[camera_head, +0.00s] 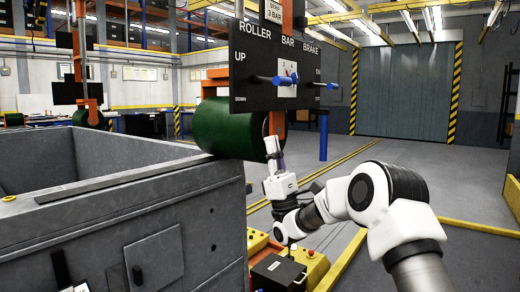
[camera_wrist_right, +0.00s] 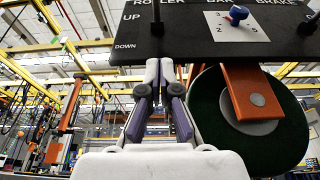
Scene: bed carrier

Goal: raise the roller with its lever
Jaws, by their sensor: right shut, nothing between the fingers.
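The control panel (camera_head: 262,97) is dark, with ROLLER, BAR and BRAKE labels. Its roller lever (camera_head: 281,80) has a blue end and sticks out roughly level, between the UP and DOWN marks. The green roller (camera_head: 222,130) is behind and below the panel, by the grey carrier's edge. My right gripper (camera_head: 272,142) is shut and empty, pointing up below the panel and in front of the roller. In the right wrist view its fingertips (camera_wrist_right: 161,66) overlap the panel's lower edge, under the ROLLER side; contact cannot be told. My left gripper is out of view.
The brake lever (camera_head: 330,86) sticks out at the panel's right. The blue bar knob (camera_wrist_right: 237,14) is on a white dial. A high grey carrier wall (camera_head: 120,185) fills the left. A yellow-edged base with a control box (camera_head: 278,271) is below my right arm. Floor to the right is open.

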